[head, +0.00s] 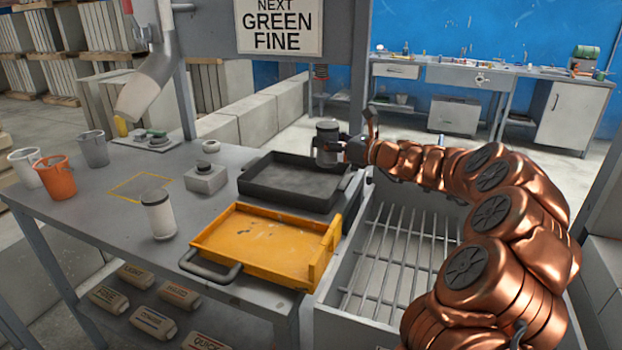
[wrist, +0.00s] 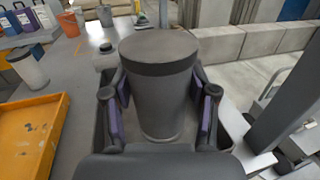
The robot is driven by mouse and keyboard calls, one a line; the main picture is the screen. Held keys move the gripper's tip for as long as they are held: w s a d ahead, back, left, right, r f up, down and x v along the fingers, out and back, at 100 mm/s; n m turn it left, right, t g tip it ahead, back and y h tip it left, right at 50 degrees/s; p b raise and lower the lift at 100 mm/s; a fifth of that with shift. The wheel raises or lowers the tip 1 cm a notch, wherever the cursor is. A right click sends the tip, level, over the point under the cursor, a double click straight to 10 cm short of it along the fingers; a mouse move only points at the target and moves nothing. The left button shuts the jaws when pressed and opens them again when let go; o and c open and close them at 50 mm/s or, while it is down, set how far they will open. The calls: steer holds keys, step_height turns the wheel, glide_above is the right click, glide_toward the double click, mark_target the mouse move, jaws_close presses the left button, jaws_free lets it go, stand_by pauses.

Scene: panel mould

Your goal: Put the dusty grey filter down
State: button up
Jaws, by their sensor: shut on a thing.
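The dusty grey filter (head: 327,143) is a grey cylinder with a darker top band. My gripper (head: 343,150) is shut on it, over the right back part of the black tray (head: 262,197). In the wrist view the filter (wrist: 158,95) stands upright between the two purple-padded fingers (wrist: 160,115). I cannot tell whether its base touches the tray. A second, whiter filter (head: 158,218) with a dark top stands on the grey table, left of the yellow tray.
The yellow tray (head: 215,262) lies in front of the black tray. A small grey box with a knob (head: 206,178) stands left of the black tray. Orange, white and grey buckets (head: 55,178) stand at the left. A grated bin (head: 400,262) is at the right. A yellow-outlined square (head: 140,187) on the table is clear.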

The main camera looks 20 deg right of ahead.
mark_target(326, 155)
steer(key=f, duration=0.4)
steer(key=shift+a+f, duration=0.2)
steer(key=shift+f, duration=0.05)
steer(key=shift+f+b, duration=0.3)
steer(key=shift+f, duration=1.55)
steer(key=shift+f, duration=0.25)
